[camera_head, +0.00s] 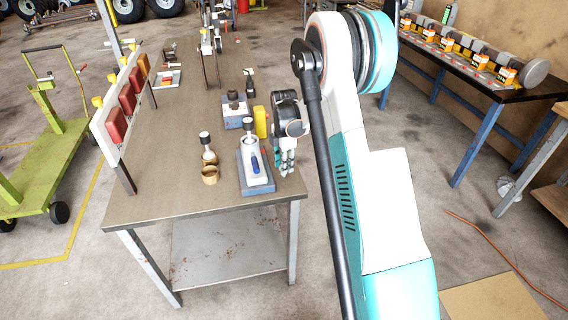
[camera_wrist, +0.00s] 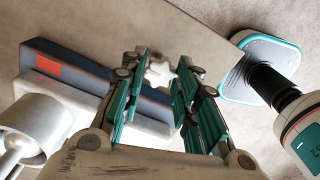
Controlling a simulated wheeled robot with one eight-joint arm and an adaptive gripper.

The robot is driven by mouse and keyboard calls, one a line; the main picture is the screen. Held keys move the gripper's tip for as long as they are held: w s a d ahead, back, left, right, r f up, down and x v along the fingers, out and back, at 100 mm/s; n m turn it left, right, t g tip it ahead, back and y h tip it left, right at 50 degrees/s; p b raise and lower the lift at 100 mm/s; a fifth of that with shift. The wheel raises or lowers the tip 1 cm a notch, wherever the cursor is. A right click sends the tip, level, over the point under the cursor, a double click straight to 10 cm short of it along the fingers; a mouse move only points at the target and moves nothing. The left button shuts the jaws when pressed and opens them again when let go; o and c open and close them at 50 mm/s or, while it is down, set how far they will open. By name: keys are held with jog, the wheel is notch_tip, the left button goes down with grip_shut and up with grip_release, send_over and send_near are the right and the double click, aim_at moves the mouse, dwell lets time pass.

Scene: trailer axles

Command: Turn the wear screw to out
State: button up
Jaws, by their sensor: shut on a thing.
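The fixture stands near the front right corner of the workbench, a white body on a blue base (camera_head: 258,187) with a blue lever (camera_head: 254,163) on top. In the wrist view its dark base (camera_wrist: 75,72) carries an orange-red patch, and a pale cylinder shows at left. A small white star-shaped knob, apparently the wear screw (camera_wrist: 159,73), sits between my fingertips at the fixture's side. My gripper (camera_head: 287,162) points down beside the fixture's right side; it also shows in the wrist view (camera_wrist: 160,80), shut on the knob. The knob is hidden in the head view.
A brass ring (camera_head: 210,175) and a small white-bodied part (camera_head: 207,150) stand left of the fixture. A yellow block (camera_head: 260,122) and another blue-based fixture (camera_head: 236,115) stand behind it. A rack with red blocks (camera_head: 127,100) lines the left edge. The bench front (camera_head: 165,200) is clear.

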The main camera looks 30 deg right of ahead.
dwell(0.4)
jog(key=o, duration=1.1)
jog(key=shift+c, duration=0.2)
notch_tip(320, 180, up, 12)
